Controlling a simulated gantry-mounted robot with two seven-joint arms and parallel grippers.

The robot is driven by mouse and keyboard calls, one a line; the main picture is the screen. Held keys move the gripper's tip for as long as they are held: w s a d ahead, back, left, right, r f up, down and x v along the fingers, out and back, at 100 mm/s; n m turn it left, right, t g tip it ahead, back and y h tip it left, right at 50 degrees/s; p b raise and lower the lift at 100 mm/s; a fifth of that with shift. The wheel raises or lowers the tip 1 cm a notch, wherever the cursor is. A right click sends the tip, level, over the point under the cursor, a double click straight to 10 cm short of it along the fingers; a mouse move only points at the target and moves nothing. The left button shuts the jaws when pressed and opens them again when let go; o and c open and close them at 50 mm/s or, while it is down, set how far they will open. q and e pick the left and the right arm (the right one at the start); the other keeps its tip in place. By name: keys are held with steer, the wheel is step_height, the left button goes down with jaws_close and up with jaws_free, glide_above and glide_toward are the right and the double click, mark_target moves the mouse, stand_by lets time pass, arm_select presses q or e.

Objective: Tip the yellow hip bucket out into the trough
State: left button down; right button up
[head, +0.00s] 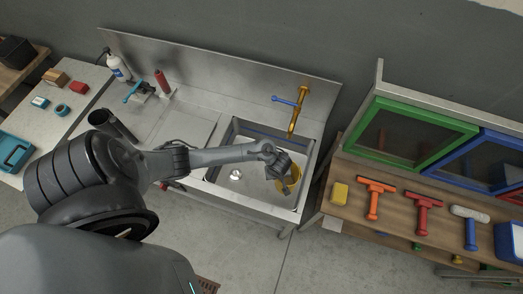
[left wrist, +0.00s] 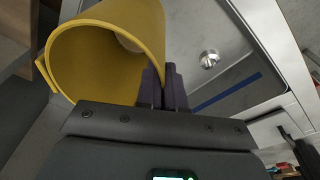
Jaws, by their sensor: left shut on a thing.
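The yellow hip bucket (head: 295,181) is over the right part of the steel trough (head: 248,182), partly hidden behind my left gripper (head: 279,166) in the head view. In the left wrist view the bucket (left wrist: 125,70) shows its open mouth towards the camera, with a pale patch inside that I cannot identify. My left gripper's dark fingers (left wrist: 165,88) are shut on the bucket's wall at the rim. The trough's floor with a round drain (left wrist: 209,58) lies beyond the bucket. I cannot tell how far it is tilted. My right gripper is out of view.
A brass tap (head: 297,108) with a blue lever stands behind the trough. A bench (head: 400,205) on the right holds a yellow sponge (head: 339,193) and several squeegees and brushes. A drainboard (head: 184,130) lies left of the trough. My left arm crosses above it.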

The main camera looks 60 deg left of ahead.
arm_select(q)
step_height(320, 180, down, 12)
steer(key=s+a+b, duration=0.1)
steer(key=b, duration=0.7)
steer(key=shift+b, duration=0.4)
steer(key=shift+s+a, duration=0.1)
